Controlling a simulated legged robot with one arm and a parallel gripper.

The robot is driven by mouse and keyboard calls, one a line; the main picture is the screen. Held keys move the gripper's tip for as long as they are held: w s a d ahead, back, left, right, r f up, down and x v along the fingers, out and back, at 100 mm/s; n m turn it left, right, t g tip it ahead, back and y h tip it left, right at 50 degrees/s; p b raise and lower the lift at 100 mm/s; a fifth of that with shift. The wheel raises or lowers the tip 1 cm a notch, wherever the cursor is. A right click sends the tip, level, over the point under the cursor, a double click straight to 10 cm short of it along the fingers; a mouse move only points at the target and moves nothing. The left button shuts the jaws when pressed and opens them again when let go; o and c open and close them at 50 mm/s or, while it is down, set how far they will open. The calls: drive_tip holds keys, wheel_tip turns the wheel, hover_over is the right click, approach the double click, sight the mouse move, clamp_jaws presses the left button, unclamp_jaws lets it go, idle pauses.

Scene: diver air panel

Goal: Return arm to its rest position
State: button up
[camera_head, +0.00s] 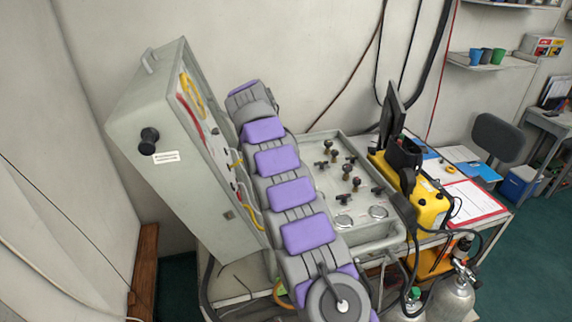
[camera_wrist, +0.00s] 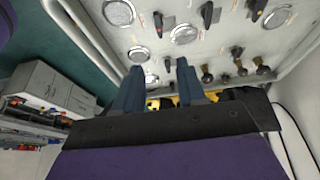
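My arm (camera_head: 290,195), grey with purple pads, reaches from the bottom of the head view up past the air panel. Its far end is beside the open panel case; the fingers cannot be made out there. In the wrist view my gripper (camera_wrist: 160,90) shows two dark blue fingers spread apart with nothing held between them. The grey air panel (camera_head: 318,200) has round gauges, black valve handles and dark knobs. In the wrist view the panel (camera_wrist: 225,35) shows beyond the fingers, apart from them as far as I can tell.
A tall grey case (camera_head: 165,150) with hoses stands close left of my arm. A yellow unit (camera_head: 428,205) and a dark monitor (camera_head: 392,110) stand right of the panel. Gas cylinders (camera_head: 450,298) are at the lower right. The wall behind is mostly bare, with hanging cables.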

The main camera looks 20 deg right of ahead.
drive_tip(key=s+r+n+y, duration=0.1)
drive_tip(key=s+r+n, duration=0.3)
drive_tip(key=s, duration=0.7)
drive_tip(key=s+r+n, duration=0.2)
drive_tip(key=s+n, duration=0.3)
drive_tip(key=s, duration=0.6)
drive_tip(key=s+a+f+n+y, duration=0.1)
drive_tip(key=s+a+f+n, duration=0.1)
drive_tip(key=s, duration=0.8)
drive_tip(key=s+a+f+n+g+y, duration=0.1)
drive_tip(key=s+f+n, duration=0.3)
drive_tip(key=s, duration=0.6)
drive_tip(key=s+a+f+n+y, duration=0.1)
drive_tip(key=s+a+f+n, duration=0.2)
drive_tip(key=s, duration=0.7)
drive_tip(key=shift+s+a+f+g+b, duration=0.15)
drive_tip(key=shift+s+a+g+b, duration=0.15)
drive_tip(key=shift+a+b, duration=0.15)
drive_tip(key=shift+w, duration=0.1)
